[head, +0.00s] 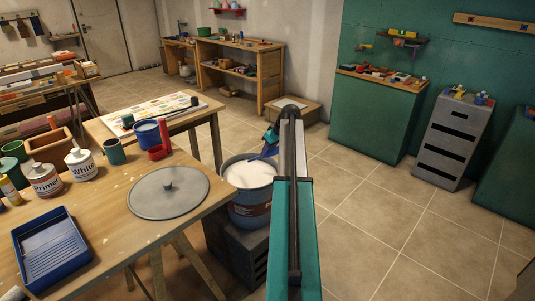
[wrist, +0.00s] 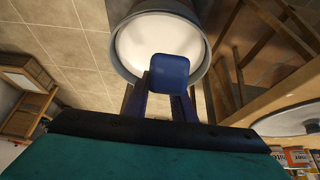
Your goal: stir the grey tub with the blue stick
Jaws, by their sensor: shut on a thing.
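The grey tub (head: 251,209) stands on a dark block beside the workbench, with white contents filling it near the rim. Its grey rim (wrist: 122,52) and white inside also show at the top of the wrist view. My gripper (head: 271,139) is above the tub's far right side, partly hidden by my arm. It is shut on the blue stick (head: 264,153), which slants down and left toward the white surface. In the wrist view the stick's blunt blue end (wrist: 170,73) covers part of the tub's opening. I cannot tell whether the stick's lower tip touches the contents.
The workbench at left holds a round grey lid (head: 168,194), a blue paint tray (head: 50,251), a smaller blue pot (head: 147,134), a red item and several cans. A lower table (head: 205,104) stands behind. The tiled floor (head: 415,235) at right is open.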

